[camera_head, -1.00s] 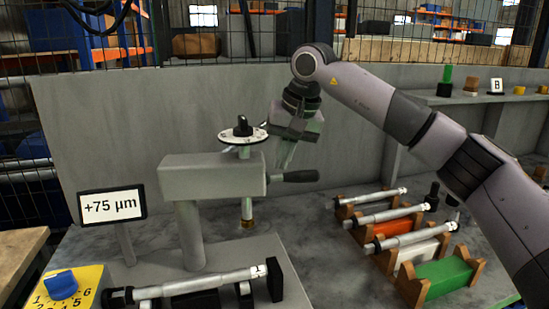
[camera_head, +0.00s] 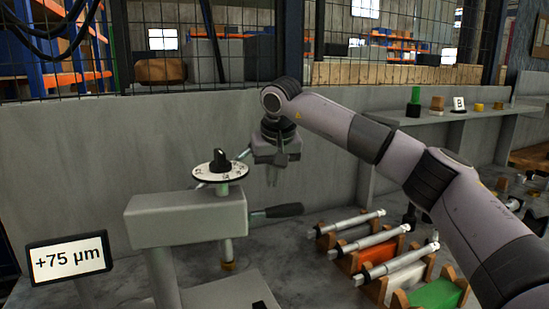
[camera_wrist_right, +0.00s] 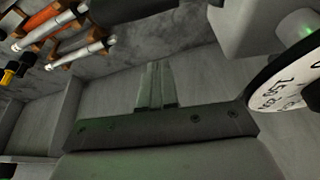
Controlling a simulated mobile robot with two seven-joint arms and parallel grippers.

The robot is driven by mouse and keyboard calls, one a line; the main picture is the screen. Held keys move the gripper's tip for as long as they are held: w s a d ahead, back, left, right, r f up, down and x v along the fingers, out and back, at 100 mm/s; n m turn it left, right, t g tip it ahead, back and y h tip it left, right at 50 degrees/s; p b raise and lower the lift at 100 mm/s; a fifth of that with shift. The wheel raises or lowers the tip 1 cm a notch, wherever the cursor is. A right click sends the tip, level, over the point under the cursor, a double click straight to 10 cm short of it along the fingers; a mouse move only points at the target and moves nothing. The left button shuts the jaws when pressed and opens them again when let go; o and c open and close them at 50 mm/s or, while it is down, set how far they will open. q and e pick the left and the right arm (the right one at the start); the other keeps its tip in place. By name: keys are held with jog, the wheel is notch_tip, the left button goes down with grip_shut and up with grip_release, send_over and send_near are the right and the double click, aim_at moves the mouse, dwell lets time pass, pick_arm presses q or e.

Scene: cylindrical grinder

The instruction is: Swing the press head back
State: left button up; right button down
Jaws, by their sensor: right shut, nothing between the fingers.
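The press head (camera_head: 185,217) is a grey block on a post at the left in the head view. It carries a white numbered dial (camera_head: 223,172) with a black knob, and a dark handle (camera_head: 283,210) sticks out to its right. My right gripper (camera_head: 272,182) is shut and empty, fingers pointing down, above the handle and apart from it. In the right wrist view the closed fingers (camera_wrist_right: 155,82) show with nothing between them; the dial (camera_wrist_right: 283,88) and part of the press head (camera_wrist_right: 255,22) are at the right. My left gripper is not in view.
A sign reading +75 µm (camera_head: 68,258) stands at the left. A grey wall stands behind, and a shelf (camera_head: 440,117) with small items is at the back right.

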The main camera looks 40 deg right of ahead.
jog(key=shift+s+a+f, duration=0.35)
jog(key=shift+s+f, duration=0.35)
jog(key=shift+s, duration=0.05)
jog(key=shift+s+a+f, duration=0.35)
jog(key=shift+s+f, duration=0.3)
jog(key=shift+s, duration=0.05)
